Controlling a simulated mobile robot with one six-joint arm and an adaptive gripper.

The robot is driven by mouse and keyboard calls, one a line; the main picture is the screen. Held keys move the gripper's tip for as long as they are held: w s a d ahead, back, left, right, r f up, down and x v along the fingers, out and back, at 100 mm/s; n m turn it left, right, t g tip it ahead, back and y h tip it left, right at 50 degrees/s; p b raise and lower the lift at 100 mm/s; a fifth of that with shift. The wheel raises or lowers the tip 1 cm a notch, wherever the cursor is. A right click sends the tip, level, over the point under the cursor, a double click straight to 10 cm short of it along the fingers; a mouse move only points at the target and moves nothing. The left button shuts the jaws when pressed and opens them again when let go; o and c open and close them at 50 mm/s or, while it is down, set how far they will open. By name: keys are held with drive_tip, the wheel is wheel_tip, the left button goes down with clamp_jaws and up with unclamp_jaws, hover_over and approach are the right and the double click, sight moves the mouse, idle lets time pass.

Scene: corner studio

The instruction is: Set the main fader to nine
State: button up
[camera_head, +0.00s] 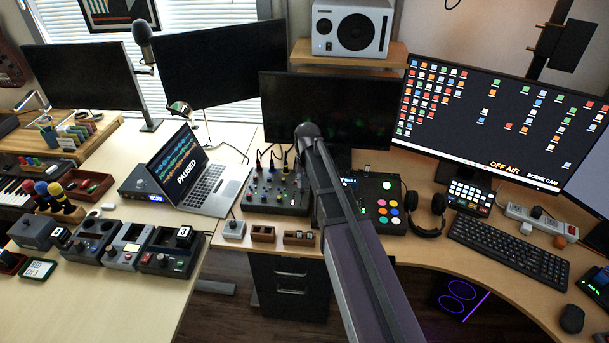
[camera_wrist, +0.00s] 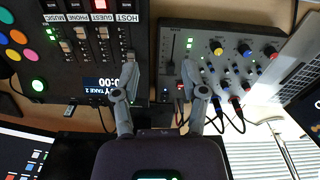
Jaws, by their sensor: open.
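A grey mixer (camera_wrist: 215,58) with several coloured knobs fills the upper middle of the wrist view, which is upside down. Its single fader slot (camera_wrist: 172,45) runs at its left end, with a dark cap (camera_wrist: 170,67) near the lower end; any scale is too small to read. The mixer also shows in the head view (camera_head: 262,204). My gripper (camera_wrist: 159,72) is open and empty, its fingers apart over the mixer's left end and the neighbouring console's edge. Contact with the fader cannot be told. In the head view my arm hides the gripper.
A dark console (camera_wrist: 70,66) with HOST, GUEST, PHONE and MUSIC faders stands close beside the mixer; it shows in the head view (camera_head: 398,226) too. Cables plug into the mixer. A laptop (camera_head: 211,187) is left of it, headphones (camera_head: 429,229) right, monitors (camera_head: 338,105) behind.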

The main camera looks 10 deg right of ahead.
drive_tip(key=s+f+n+b, duration=0.2)
drive_tip(key=s, duration=1.6)
drive_tip(key=shift+f, duration=0.1)
drive_tip(key=shift+s, duration=1.1)
idle(1.5)
